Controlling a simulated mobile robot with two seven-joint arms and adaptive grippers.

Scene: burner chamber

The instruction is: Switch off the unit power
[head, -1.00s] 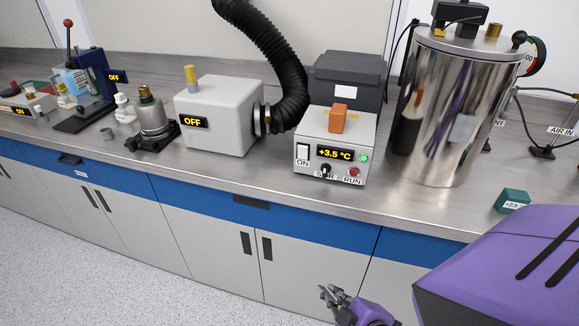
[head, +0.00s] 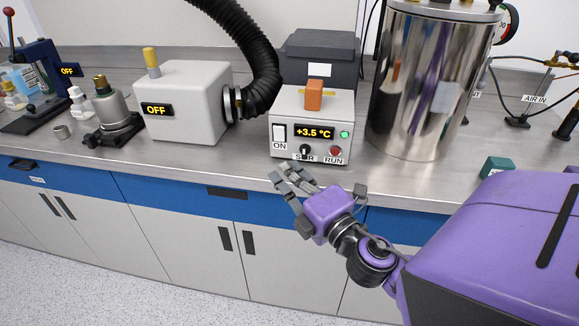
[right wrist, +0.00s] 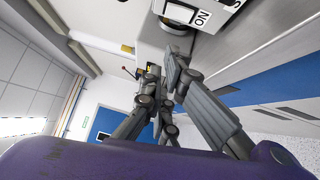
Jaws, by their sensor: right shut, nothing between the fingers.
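The white control unit (head: 311,112) stands near the bench's front edge. Its display (head: 314,132) reads +3.5 °C, and a green lamp (head: 344,134) is lit beside it. The white rocker switch (head: 279,133), labelled ON, is at the left of its front face. A black knob (head: 305,150) and a red RUN button (head: 336,151) sit lower down. My right gripper (head: 284,175) is shut and empty, in front of and below the switch, apart from it. In the right wrist view the switch (right wrist: 182,13) shows upside down at the top, beyond the fingers. My left gripper is out of view.
A grey box (head: 187,103) reading OFF, with a black hose (head: 262,60), stands left of the unit. A steel tank (head: 425,85) stands right, with a small green block (head: 497,168) near the edge. Blue drawers (head: 170,192) run below the bench.

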